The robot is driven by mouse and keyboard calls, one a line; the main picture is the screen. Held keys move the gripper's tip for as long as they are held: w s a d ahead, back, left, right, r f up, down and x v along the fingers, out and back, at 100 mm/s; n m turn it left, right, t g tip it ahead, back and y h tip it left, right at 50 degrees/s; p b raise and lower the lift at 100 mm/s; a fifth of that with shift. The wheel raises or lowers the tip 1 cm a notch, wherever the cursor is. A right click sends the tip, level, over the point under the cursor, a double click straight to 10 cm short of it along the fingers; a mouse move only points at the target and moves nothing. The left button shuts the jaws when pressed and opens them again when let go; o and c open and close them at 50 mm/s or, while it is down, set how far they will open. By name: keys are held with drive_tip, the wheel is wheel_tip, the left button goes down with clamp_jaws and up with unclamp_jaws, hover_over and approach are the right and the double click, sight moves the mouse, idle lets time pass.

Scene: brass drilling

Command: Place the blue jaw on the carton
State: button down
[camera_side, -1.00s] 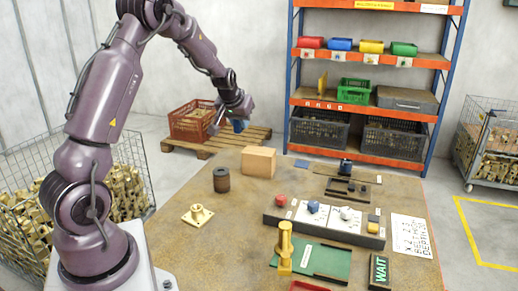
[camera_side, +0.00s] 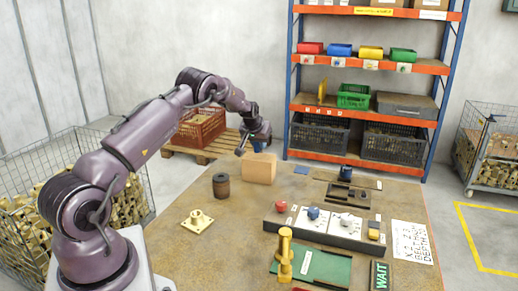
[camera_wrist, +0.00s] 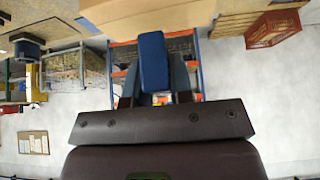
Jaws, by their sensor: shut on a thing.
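The blue jaw (camera_wrist: 153,62) is a blue block held between the two dark fingers of my gripper (camera_wrist: 154,82) in the wrist view. In the side view, my gripper (camera_side: 256,138) is at the back of the table, with a small part of the blue jaw (camera_side: 258,146) showing below it. The carton (camera_side: 259,168) is a plain tan box standing on the table. The jaw appears just at or above the carton's top edge; I cannot tell whether they touch. The carton (camera_wrist: 150,16) also fills the top middle of the wrist view.
A dark brown cylinder (camera_side: 221,185) stands left of the carton, and a brass flanged part (camera_side: 197,222) lies nearer. A blue flat square (camera_side: 301,170) lies right of the carton. The table between the cylinder and the panel is clear.

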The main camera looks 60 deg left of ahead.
drive_tip(key=shift+f, duration=1.15)
drive_tip(key=shift+f, duration=0.2)
drive_tip(key=c, duration=1)
unclamp_jaws()
drive_tip(key=shift+r, duration=0.1)
